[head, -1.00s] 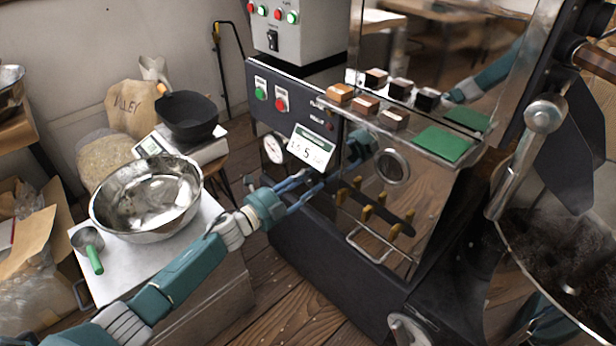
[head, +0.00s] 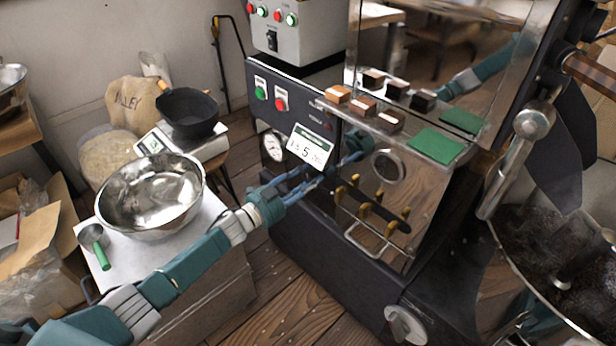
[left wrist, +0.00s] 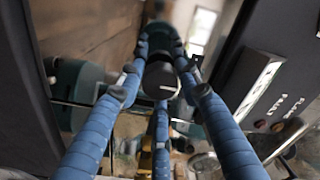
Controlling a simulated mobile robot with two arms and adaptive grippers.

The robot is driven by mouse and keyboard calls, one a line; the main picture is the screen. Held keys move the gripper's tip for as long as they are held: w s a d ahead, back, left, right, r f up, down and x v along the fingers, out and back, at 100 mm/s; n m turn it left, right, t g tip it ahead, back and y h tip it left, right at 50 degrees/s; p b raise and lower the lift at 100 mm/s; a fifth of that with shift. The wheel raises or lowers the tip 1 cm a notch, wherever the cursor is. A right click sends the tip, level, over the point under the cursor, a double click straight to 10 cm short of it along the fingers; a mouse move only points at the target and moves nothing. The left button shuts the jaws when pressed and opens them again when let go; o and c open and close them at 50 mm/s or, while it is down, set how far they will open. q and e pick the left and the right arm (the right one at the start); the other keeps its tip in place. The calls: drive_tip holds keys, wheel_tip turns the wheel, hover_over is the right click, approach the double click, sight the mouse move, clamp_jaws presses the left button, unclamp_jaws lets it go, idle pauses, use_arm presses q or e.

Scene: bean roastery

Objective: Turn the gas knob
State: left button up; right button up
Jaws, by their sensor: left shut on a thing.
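The gas knob (left wrist: 160,80) shows in the left wrist view as a dark round knob between the blue fingers. My left gripper (left wrist: 161,58) is shut on it there, with fingers on both sides. In the head view my left gripper (head: 322,180) reaches the front panel of the roaster (head: 345,260), just below a white display card (head: 310,147). The knob is hard to make out in that view, behind the fingers. The shiny panel reflects my arm. My right gripper is not in view.
A round gauge (head: 273,146) sits left of the card. A steel bowl (head: 150,198) and green-handled scoop (head: 95,240) stand on the white-topped cart at left.

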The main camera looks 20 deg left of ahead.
use_arm(q)
drive_tip(key=shift+w+a+f+n, duration=0.15)
drive_tip(key=shift+a+n, duration=0.25)
drive_tip(key=shift+a, duration=0.1)
drive_tip(key=o, duration=1.2)
drive_tip(key=shift+f, duration=0.1)
drive_tip(key=shift+c, duration=0.2)
drive_tip(key=shift+d, duration=0.2)
drive_tip(key=shift+s, duration=0.2)
drive_tip(key=v, duration=1.1)
drive_tip(key=shift+s+a, duration=0.25)
drive_tip(key=shift+s, duration=0.1)
